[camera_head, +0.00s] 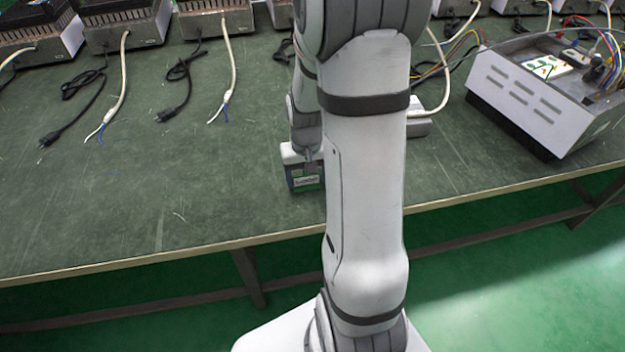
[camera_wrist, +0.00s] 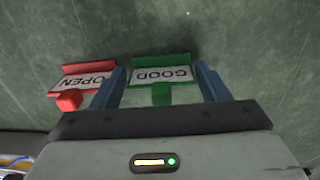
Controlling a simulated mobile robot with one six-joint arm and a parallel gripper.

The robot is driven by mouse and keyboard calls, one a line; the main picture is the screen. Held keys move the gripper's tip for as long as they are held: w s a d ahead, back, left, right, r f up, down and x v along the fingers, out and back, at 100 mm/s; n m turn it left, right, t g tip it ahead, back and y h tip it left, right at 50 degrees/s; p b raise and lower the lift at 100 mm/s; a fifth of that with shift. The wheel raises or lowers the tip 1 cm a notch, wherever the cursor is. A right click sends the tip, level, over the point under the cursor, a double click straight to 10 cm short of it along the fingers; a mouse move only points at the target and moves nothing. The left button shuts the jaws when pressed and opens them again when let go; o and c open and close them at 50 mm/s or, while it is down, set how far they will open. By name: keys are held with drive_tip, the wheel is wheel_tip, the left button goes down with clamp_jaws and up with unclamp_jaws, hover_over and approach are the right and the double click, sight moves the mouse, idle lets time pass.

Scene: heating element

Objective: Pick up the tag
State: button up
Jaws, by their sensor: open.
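In the wrist view a green tag (camera_wrist: 161,74) marked GOOD stands on the dark green bench top, its lettering upside down in the picture. A red tag (camera_wrist: 82,82) marked OPEN is beside it on the left. My gripper (camera_wrist: 160,66) is open, with one blue finger on each side of the green tag. The left finger is between the two tags, close to the red one. I cannot tell whether either finger touches a tag. In the head view my gripper (camera_head: 303,168) is low over the bench near its front edge, partly behind my arm.
The bench (camera_head: 180,210) is clear to the left of my gripper. Several boxes with cables line its back. A black plug cord (camera_head: 75,112) lies toward the left. An open white-sided box with wires (camera_head: 520,95) stands at the right.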

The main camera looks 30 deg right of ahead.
drive_tip(key=shift+r, duration=0.1)
drive_tip(key=c, duration=0.6)
